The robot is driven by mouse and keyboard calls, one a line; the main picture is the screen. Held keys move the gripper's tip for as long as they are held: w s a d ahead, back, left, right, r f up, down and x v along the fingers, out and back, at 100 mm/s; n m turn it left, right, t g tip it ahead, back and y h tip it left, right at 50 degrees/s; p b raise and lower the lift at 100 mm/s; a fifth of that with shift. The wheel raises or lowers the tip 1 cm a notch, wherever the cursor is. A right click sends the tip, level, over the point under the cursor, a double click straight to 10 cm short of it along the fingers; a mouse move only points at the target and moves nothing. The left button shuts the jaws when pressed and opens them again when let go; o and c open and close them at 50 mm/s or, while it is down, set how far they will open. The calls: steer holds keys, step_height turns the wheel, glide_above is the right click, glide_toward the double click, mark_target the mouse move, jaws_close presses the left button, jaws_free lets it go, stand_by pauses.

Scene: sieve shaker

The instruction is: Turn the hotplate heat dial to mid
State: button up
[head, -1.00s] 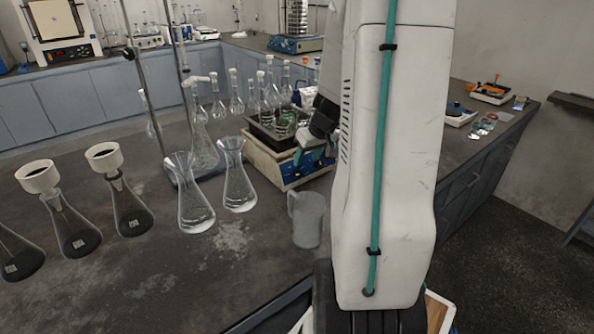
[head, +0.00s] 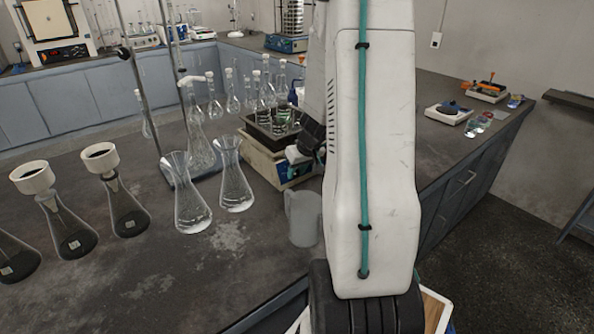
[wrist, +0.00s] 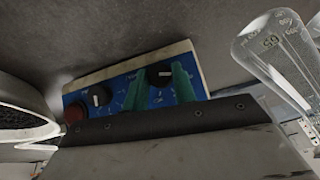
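The hotplate (head: 262,165) is a cream box with a blue front on the bench. Its blue panel (wrist: 112,90) shows in the wrist view with a red button (wrist: 74,113) and two black dials with white pointer marks. One dial (wrist: 98,97) is to the left. The other dial (wrist: 160,75) lies between the green fingers of my gripper (wrist: 160,84). The fingers stand apart on either side of this dial; I cannot tell whether they touch it. In the head view my gripper (head: 297,155) is at the hotplate's front, mostly hidden by my wrist.
A dark tray (head: 254,133) with glass flasks sits on the hotplate. Two clear conical flasks (head: 190,205) (head: 235,185) stand to the left. Several filter flasks (head: 128,210) are at far left.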

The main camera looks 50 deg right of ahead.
steer(key=shift+d, duration=0.15)
steer(key=m+y, duration=0.1)
steer(key=m+t+y, duration=0.1)
steer(key=y, duration=0.1)
steer(key=shift+s+d+m, duration=0.15)
steer(key=shift+d+m, duration=0.1)
steer(key=shift+m, duration=0.05)
steer(key=m+t+y, duration=0.2)
steer(key=shift+s+d+f+m+y, duration=0.1)
steer(key=shift+d+f+m+y, duration=0.1)
steer(key=shift+f+m+y, duration=0.15)
steer(key=m+t+y, duration=0.1)
steer(key=m, duration=0.1)
steer(key=m+t+y, duration=0.1)
steer(key=t, duration=0.1)
steer(key=shift+s+f+m+y, duration=0.15)
steer(key=shift+m+y, duration=0.1)
steer(key=shift+m, duration=0.1)
steer(key=m+t, duration=0.3)
steer(key=m, duration=0.1)
steer(key=shift+s+f+t+y, duration=0.1)
steer(key=shift+f+t+y, duration=0.2)
steer(key=shift+y, duration=0.1)
steer(key=shift+m, duration=0.4)
steer(key=o, duration=1)
